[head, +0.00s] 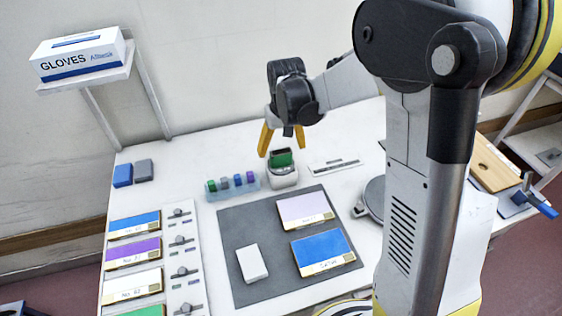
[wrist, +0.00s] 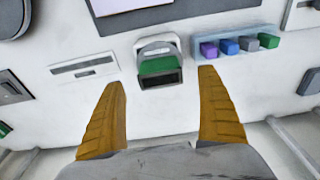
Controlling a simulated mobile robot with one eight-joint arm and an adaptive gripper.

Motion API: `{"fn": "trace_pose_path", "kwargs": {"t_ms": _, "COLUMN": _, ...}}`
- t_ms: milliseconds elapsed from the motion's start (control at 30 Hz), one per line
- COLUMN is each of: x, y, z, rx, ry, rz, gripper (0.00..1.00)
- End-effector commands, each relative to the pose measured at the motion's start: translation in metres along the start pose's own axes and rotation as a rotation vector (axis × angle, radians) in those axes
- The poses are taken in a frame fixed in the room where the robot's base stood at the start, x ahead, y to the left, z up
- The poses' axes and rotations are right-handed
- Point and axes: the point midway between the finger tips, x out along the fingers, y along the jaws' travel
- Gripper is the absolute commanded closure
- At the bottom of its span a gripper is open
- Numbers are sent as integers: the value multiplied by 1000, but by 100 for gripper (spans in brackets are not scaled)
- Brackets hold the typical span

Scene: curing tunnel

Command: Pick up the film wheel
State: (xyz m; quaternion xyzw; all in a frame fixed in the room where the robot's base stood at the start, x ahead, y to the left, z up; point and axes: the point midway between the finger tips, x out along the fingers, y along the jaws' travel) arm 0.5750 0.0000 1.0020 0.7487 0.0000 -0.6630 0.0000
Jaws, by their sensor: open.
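No part is plainly marked as the film wheel. A green-topped piece (head: 281,158) sits in a small white holder (head: 284,178) on the table, and this is the likeliest candidate. In the wrist view the green piece (wrist: 160,66) shows a dark face and lies between the fingers in the picture, with the white holder (wrist: 156,44) around it. My gripper (head: 282,152) is open, its two yellow fingers pointing down above the holder. In the wrist view my gripper (wrist: 162,78) holds nothing. Whether the fingers touch the green piece cannot be told.
A rack of coloured blocks (head: 233,186) stands close left of the holder. A flat slotted plate (head: 335,166) lies to its right. A grey mat (head: 235,225) with cards lies in front. A round grey disc (head: 372,197) is partly behind my arm. A glove box (head: 80,55) sits on a wall shelf.

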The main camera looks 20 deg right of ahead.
Motion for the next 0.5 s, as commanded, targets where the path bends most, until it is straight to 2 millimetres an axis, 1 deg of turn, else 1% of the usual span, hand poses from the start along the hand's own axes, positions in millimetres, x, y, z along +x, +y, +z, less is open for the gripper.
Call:
{"fn": "trace_pose_path", "kwargs": {"t_ms": 33, "x": 12, "y": 0, "z": 1, "rx": 0, "ry": 0, "rz": 0, "gripper": 14}}
{"fn": "trace_pose_path", "kwargs": {"t_ms": 100, "x": 24, "y": 0, "z": 2, "rx": 0, "ry": 0, "rz": 0, "gripper": 14}}
{"fn": "trace_pose_path", "kwargs": {"t_ms": 200, "x": 37, "y": 0, "z": 2, "rx": 0, "ry": 0, "rz": 0, "gripper": 14}}
{"fn": "trace_pose_path", "kwargs": {"t_ms": 267, "x": 40, "y": 0, "z": 2, "rx": 0, "ry": 0, "rz": 0, "gripper": 14}}
{"fn": "trace_pose_path", "kwargs": {"t_ms": 433, "x": 38, "y": 0, "z": 2, "rx": 0, "ry": 0, "rz": 0, "gripper": 14}}
{"fn": "trace_pose_path", "kwargs": {"t_ms": 467, "x": 38, "y": 0, "z": 2, "rx": 0, "ry": 0, "rz": 0, "gripper": 19}}
{"fn": "trace_pose_path", "kwargs": {"t_ms": 500, "x": 38, "y": 0, "z": 1, "rx": 0, "ry": 0, "rz": 0, "gripper": 31}}
